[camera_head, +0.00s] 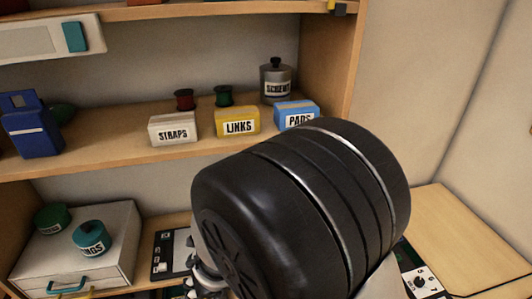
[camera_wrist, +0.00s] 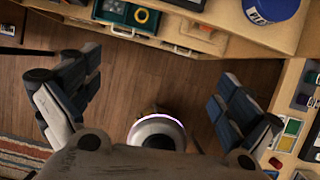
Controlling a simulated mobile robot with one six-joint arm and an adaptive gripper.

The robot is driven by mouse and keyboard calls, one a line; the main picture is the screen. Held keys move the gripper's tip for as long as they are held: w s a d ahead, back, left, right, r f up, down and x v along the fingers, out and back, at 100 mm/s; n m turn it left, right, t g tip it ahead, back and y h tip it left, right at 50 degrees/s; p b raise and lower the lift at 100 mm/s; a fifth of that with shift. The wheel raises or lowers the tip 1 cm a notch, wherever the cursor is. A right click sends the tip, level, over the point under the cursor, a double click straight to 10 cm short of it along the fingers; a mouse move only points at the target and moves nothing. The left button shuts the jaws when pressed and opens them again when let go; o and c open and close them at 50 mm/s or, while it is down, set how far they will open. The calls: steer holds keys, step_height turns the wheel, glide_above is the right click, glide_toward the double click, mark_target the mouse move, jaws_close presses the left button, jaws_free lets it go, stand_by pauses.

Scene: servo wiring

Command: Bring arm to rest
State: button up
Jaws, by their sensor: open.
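My gripper (camera_wrist: 158,82) shows in the wrist view with its two dark-padded fingers spread wide apart. The gripper cannot be made out clearly in the head view.
A wooden shelf (camera_head: 110,160) holds boxes labelled STRAPS (camera_head: 173,128), LINKS (camera_head: 237,122) and PADS (camera_head: 297,114), plus a grey canister (camera_head: 277,82). A blue container (camera_head: 30,124) stands left. A drawer unit (camera_head: 115,240) sits below. Bare worktop (camera_head: 465,240) lies right.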

steer(key=w+r+n+t+y, duration=0.1)
steer(key=w+r+n+y, duration=0.25)
steer(key=r+n, duration=0.5)
steer(key=s+d+r+n, duration=0.3)
steer(key=d+r+n, duration=0.2)
steer(key=r+n, duration=0.2)
steer(key=s+d+r+n, duration=0.4)
steer(key=d+r+n, duration=0.1)
steer(key=r+n, duration=0.1)
steer(key=shift+r+n+y, duration=0.35)
steer(key=shift+n, duration=0.5)
steer(key=s+d+n+h, duration=0.1)
steer(key=s+d+n, duration=0.2)
steer(key=d, duration=0.2)
steer(key=s+d+n+h, duration=0.2)
steer(key=s+d+n, duration=0.1)
steer(key=s+d, duration=0.1)
steer(key=s+d+n+h, duration=0.2)
steer(key=s+d+n, duration=0.1)
steer(key=d, duration=0.4)
steer(key=shift+s+r+n+g, duration=0.25)
steer(key=shift+n+g, duration=0.05)
steer(key=shift+g, duration=0.1)
steer(key=shift+c, duration=0.3)
